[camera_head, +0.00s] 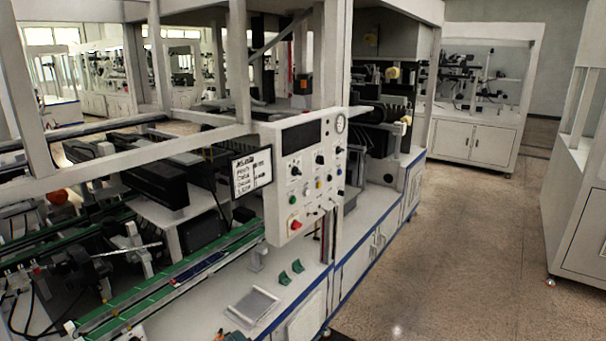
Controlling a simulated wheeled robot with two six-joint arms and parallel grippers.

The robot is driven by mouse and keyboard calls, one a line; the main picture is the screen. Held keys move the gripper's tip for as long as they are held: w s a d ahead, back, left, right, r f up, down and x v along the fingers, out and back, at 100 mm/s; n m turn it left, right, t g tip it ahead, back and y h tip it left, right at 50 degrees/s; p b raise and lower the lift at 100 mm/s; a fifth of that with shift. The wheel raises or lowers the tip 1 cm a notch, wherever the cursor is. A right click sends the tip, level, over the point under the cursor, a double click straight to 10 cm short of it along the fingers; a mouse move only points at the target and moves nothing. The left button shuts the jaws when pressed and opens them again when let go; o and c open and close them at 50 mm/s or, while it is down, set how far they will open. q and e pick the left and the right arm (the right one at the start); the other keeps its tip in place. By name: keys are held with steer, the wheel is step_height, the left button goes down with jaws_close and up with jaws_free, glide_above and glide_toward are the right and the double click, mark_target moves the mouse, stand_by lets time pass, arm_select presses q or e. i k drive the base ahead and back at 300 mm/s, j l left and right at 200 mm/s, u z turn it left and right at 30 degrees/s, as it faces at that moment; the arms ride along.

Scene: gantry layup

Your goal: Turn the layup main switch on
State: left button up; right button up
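A white control panel (282,215) hangs on the front frame of the machine, near the middle of the view. It carries a dark display (301,137), a round gauge (340,123), and several small dark knobs and coloured buttons. A larger red switch (295,225) sits at its lower left. No readable label shows which control is the main switch, and the switch positions are too small to tell. Neither of my grippers can be made out in this view, and nothing touches the panel.
A screen with text (252,172) stands left of the panel. Below are a white bench with a grey tray (252,304), two small green parts (291,272) and a green-edged conveyor (180,279). White frame beams cross the left. The speckled floor (455,250) at right is clear before another cabinet (585,220).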

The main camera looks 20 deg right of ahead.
mark_target(294, 225)
steer(key=z, duration=1.7)
steer(key=i+j, duration=0.25)
steer(key=i, duration=0.15)
